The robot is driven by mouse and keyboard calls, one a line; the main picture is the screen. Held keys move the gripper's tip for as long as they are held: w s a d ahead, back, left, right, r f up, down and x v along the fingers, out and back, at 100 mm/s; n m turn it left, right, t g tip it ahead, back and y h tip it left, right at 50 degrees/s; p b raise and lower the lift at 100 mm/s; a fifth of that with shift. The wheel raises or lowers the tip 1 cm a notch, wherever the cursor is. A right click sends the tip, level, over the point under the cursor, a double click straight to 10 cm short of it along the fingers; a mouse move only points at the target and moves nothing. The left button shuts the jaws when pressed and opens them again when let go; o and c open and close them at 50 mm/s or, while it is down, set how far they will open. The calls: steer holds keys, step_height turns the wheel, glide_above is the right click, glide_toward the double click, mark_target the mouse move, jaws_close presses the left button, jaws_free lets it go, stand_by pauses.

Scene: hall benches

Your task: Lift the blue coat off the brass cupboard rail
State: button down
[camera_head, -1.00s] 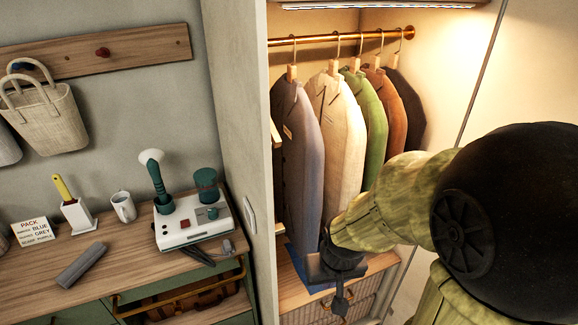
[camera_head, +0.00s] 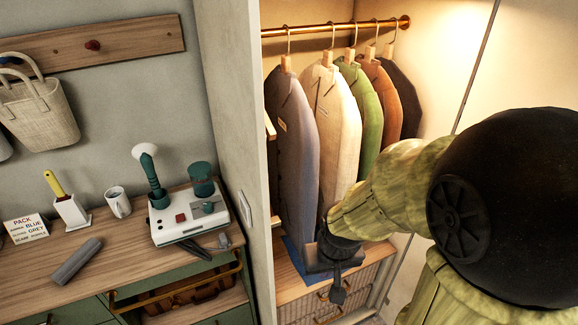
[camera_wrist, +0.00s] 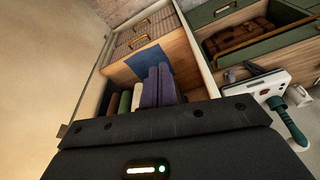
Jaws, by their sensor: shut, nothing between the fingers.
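The leftmost coat (camera_head: 293,150) is slate blue-grey and hangs on a wooden-necked hanger from the brass rail (camera_head: 335,26) in the open cupboard. In the wrist view a blue-purple coat (camera_wrist: 157,88) shows just beyond my gripper's dark housing. In the head view my gripper (camera_head: 338,290) is shut and empty, low in front of the coats. It is right of the blue coat's lower end and well below the rail. Whether it touches any cloth is unclear, and its fingertips are hard to make out.
Cream (camera_head: 336,130), green (camera_head: 367,115), brown (camera_head: 387,100) and dark (camera_head: 405,95) coats hang close together to the right. A blue cloth (camera_head: 300,258) lies on the cupboard floor above wicker drawers. The cupboard's left wall (camera_head: 232,130) separates it from the cluttered dresser (camera_head: 110,262).

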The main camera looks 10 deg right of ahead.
steer(key=c, duration=1.6)
jaws_free()
steer(key=shift+w+d+f, duration=0.1)
steer(key=shift+w+f, duration=0.1)
steer(key=o, duration=1.2)
steer(key=w+d+f+t+b, duration=0.1)
steer(key=w+b, duration=0.1)
steer(key=w+d+f+t+b, duration=0.1)
steer(key=w+f+b, duration=0.1)
steer(key=b, duration=0.1)
steer(key=w+d+f+t+b, duration=0.1)
steer(key=f+b, duration=0.1)
steer(key=shift+w+d+h, duration=0.35)
steer(key=shift+w+h, duration=0.05)
steer(key=shift+o, duration=0.2)
steer(key=w+d+f+n+t+y+b, duration=0.1)
steer(key=t+b, duration=0.5)
steer(key=b, duration=0.6)
steer(key=w+d+f+n+t+y+b, duration=0.2)
steer(key=w+d+f+t+y+b, duration=0.1)
steer(key=b, duration=0.9)
steer(key=w+f+t+y, duration=0.1)
steer(key=w+f+t, duration=0.1)
steer(key=w, duration=0.1)
steer(key=shift+w+d+t, duration=0.3)
steer(key=shift+w+t, duration=0.05)
steer(key=shift+t, duration=0.05)
steer(key=shift+w+p, duration=0.15)
steer(key=shift+p, duration=0.15)
